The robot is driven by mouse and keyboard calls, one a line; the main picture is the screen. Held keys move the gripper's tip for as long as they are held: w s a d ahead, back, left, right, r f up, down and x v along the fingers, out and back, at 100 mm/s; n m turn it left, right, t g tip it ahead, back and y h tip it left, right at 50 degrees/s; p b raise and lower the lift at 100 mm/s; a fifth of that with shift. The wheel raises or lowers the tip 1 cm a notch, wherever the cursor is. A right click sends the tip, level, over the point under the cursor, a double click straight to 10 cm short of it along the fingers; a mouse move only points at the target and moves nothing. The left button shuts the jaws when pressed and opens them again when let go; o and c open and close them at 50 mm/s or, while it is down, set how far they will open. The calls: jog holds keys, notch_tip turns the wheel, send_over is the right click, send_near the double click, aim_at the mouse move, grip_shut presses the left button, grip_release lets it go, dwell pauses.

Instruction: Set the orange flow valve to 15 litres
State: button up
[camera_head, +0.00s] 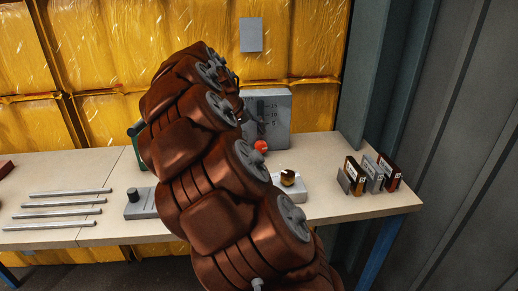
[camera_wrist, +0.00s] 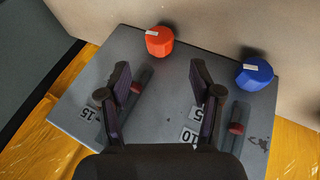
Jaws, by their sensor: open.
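The orange flow valve is a red-orange faceted knob (camera_wrist: 160,41) with a pale mark on top, on a grey panel (camera_wrist: 70,115). A blue knob (camera_wrist: 254,73) sits on the same panel to its right. Two dark slots hold red indicators; one (camera_wrist: 237,127) is at the right, the other (camera_wrist: 145,76) is beside the left finger. Labels 15 (camera_wrist: 88,114), 5 and 10 (camera_wrist: 190,135) show, partly hidden by my fingers. My gripper (camera_wrist: 160,70) is open and empty, its fingertips below the orange knob in the picture and apart from it. In the head view the orange knob (camera_head: 261,146) shows beside my arm.
The panel stands on a pale workbench (camera_head: 330,207). Several metal rods (camera_head: 60,213) lie at the left. A grey block with a black knob (camera_head: 139,202) and a white block with a brown-gold knob (camera_head: 289,181) are near my arm.

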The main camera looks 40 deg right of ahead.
aim_at(259, 144)
jog(key=x, duration=0.7)
jog(key=shift+d+f, duration=0.1)
jog(key=shift+f, duration=0.05)
jog(key=shift+c, duration=0.4)
jog(key=shift+s, duration=0.1)
jog(key=c, duration=1.1)
jog(key=shift+o, duration=0.2)
